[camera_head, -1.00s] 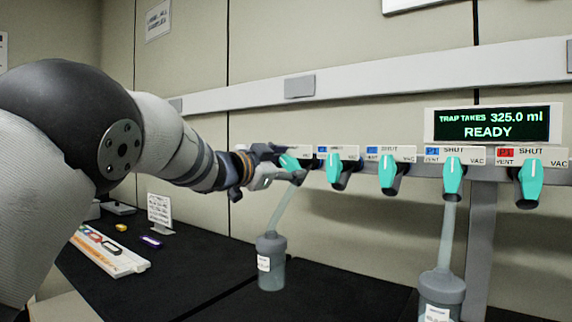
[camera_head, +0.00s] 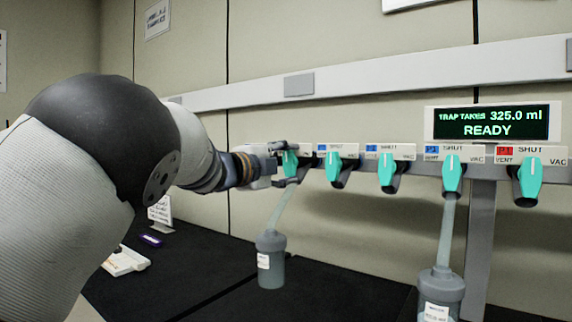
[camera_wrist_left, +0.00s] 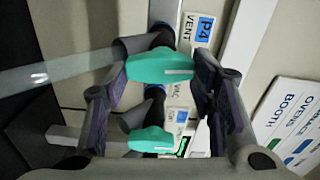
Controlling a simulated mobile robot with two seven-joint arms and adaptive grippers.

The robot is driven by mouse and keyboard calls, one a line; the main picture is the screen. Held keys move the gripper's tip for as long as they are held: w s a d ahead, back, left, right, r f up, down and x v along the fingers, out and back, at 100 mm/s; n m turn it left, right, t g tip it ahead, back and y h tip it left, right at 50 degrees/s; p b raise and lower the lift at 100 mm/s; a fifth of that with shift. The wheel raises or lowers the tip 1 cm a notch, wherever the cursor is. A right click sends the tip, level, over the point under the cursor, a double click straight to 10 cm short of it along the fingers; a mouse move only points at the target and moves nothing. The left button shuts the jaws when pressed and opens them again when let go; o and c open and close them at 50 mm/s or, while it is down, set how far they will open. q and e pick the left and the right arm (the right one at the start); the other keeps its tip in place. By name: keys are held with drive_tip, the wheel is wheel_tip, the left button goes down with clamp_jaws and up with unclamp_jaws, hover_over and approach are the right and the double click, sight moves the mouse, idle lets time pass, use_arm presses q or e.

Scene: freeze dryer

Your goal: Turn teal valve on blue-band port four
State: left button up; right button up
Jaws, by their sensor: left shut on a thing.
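The teal valve (camera_head: 290,163) of port four is at the left end of the row in the head view. In the left wrist view the same teal valve (camera_wrist_left: 165,66) lies between the fingers, beside a blue-banded P4 label (camera_wrist_left: 203,31) reading VENT. My left gripper (camera_head: 284,162) is shut on this valve, one finger on each side. It also shows in the left wrist view (camera_wrist_left: 160,83). The port's label is mostly hidden behind the gripper in the head view. My right gripper is not in view.
Several other teal valves, such as the neighbouring one (camera_head: 337,168), hang along the rail to the right. A flask (camera_head: 271,262) hangs by a tube below port four, another (camera_head: 441,290) further right. A display (camera_head: 491,123) reads "TRAP TAKES 325.0 ml READY".

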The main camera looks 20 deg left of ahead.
use_arm(q)
drive_tip(key=shift+m, duration=0.6)
drive_tip(key=o, duration=1.1)
drive_tip(key=shift+o, duration=0.2)
